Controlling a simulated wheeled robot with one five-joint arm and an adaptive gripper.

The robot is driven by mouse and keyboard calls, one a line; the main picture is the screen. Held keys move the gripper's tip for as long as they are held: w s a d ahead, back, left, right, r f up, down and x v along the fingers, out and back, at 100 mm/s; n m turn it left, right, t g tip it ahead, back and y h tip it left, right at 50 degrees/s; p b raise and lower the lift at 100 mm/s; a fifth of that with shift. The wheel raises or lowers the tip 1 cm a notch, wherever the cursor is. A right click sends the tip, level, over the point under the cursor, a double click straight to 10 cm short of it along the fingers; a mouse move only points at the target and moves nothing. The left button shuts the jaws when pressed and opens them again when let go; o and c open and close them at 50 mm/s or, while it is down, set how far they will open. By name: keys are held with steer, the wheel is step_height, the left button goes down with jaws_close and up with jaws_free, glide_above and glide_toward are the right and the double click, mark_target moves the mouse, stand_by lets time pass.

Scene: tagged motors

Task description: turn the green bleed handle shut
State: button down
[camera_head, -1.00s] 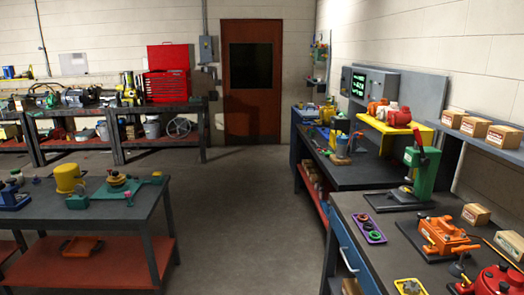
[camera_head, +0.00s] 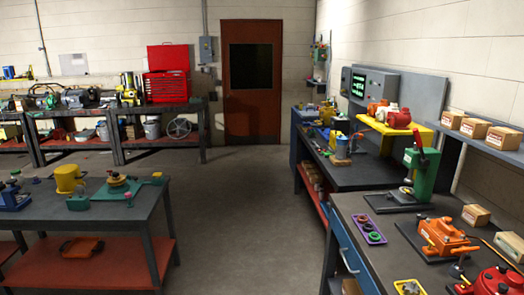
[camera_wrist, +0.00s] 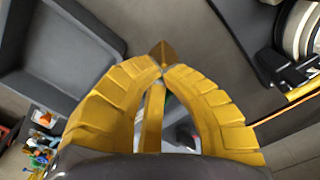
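My gripper (camera_wrist: 162,72) shows in the wrist view as yellow ribbed fingers whose tips come together. I cannot make out a green bleed handle for certain in either view. In the head view, a green press (camera_head: 421,170) with a dark red lever stands on the right bench. A flat green fixture (camera_head: 145,182) with a round brown-orange part on it lies on the left table. Where my gripper is relative to these cannot be told.
An orange machine (camera_head: 445,236), a red round unit (camera_head: 497,281) and a purple tray (camera_head: 369,229) stand on the right bench. A yellow pot (camera_head: 68,179) is on the left table (camera_head: 150,205). Open floor (camera_head: 240,220) lies between them. A red-brown door (camera_head: 251,80) is at the back.

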steer(key=shift+w+a, duration=0.1)
steer(key=shift+w, duration=0.05)
step_height(320, 180, up, 6)
steer(key=p, duration=0.4)
steer(key=shift+a, duration=0.2)
steer(key=shift+w, duration=0.1)
stand_by(0.4)
step_height(320, 180, down, 6)
steer(key=w+m+b, duration=0.1)
steer(key=m+b, duration=0.5)
steer(key=b, duration=0.4)
steer(key=shift+d+b, duration=0.2)
steer(key=shift+b, duration=0.15)
